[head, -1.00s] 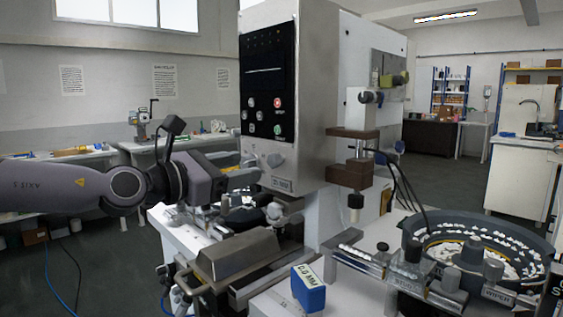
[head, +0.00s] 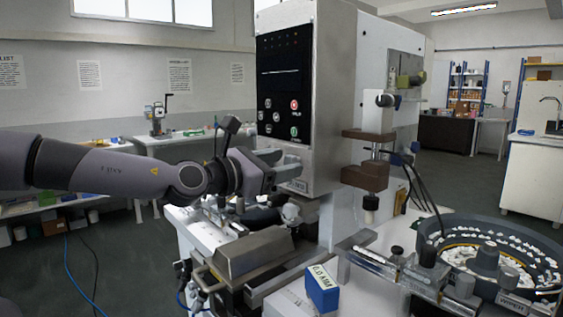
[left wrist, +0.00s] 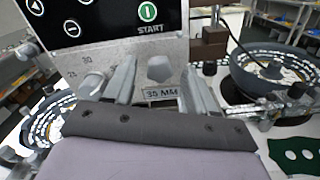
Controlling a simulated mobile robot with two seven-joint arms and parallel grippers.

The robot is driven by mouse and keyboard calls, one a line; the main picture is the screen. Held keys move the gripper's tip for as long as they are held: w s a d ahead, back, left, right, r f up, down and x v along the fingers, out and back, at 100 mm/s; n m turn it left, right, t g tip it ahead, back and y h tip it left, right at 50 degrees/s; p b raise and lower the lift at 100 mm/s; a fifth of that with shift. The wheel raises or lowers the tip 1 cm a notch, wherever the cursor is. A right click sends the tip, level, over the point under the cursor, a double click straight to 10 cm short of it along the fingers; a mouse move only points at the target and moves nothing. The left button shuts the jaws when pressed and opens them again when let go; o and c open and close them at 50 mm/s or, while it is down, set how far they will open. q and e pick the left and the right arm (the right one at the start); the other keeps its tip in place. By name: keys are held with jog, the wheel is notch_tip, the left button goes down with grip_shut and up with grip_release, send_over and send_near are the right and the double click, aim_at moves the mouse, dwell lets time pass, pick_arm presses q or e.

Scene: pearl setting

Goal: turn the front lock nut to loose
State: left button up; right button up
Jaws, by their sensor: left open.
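The front lock nut (left wrist: 160,68) is a grey, faceted knob on the metal front face of the machine, just above a "35 MM" label, in the left wrist view. My left gripper (left wrist: 160,80) is open, with one finger to each side of the nut. Gaps show between the nut and both fingers, so it is not gripped. In the head view my left gripper (head: 270,168) is at the front face, below the black button panel, and largely hides the nut. My right gripper is not in view.
The panel (left wrist: 85,20) with a green START button is just above the nut. A sloped metal cover (head: 252,253) and a blue box (head: 322,288) are below and in front. A round feeder bowl (head: 430,232) with white pieces stands at right. A brown clamp block (head: 363,177) juts from the machine's side.

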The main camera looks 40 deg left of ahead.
pick_arm(q)
jog(key=shift+w, duration=0.25)
grip_shut()
